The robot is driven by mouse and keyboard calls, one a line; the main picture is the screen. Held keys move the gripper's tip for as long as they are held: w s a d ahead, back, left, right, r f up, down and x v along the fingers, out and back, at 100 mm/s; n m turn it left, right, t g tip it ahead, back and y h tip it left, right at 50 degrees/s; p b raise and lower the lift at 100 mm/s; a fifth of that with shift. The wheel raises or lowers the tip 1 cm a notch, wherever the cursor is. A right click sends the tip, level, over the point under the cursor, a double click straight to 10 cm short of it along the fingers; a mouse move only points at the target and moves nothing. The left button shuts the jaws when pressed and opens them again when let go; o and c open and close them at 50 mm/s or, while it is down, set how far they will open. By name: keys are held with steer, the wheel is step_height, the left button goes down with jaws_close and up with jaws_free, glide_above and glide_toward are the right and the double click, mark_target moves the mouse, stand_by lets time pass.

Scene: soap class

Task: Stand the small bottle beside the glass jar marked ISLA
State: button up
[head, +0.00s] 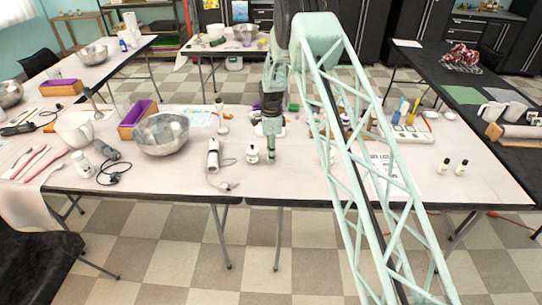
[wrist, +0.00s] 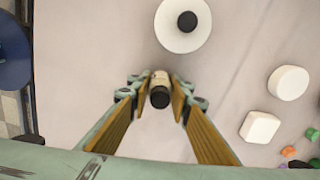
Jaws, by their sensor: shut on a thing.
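My gripper (head: 271,158) is over the middle of the near table in the head view. In the wrist view my gripper (wrist: 160,84) is shut on a small bottle (wrist: 159,78) with a dark cap and pale body, between its two fingers. The bottle's lower end is hidden, so I cannot tell whether it touches the table. Two more small dark-capped bottles, one (head: 443,166) left of the other (head: 461,167), stand at the right of the table. I cannot read the name ISLA on any jar; small jars behind my arm are partly hidden.
A white round thing with a dark knob (wrist: 187,22) lies just ahead of the held bottle. Two white rounded pieces (wrist: 288,82) (wrist: 260,127) are to the right. A steel bowl (head: 161,133) and a corded tool (head: 213,155) stand left on the table.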

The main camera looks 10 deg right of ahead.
steer(key=o, duration=0.8)
steer(key=shift+o, duration=0.2)
steer(key=shift+r, duration=0.1)
step_height(320, 180, up, 12)
steer(key=shift+p, duration=0.55)
steer(key=shift+r, duration=0.1)
stand_by(0.4)
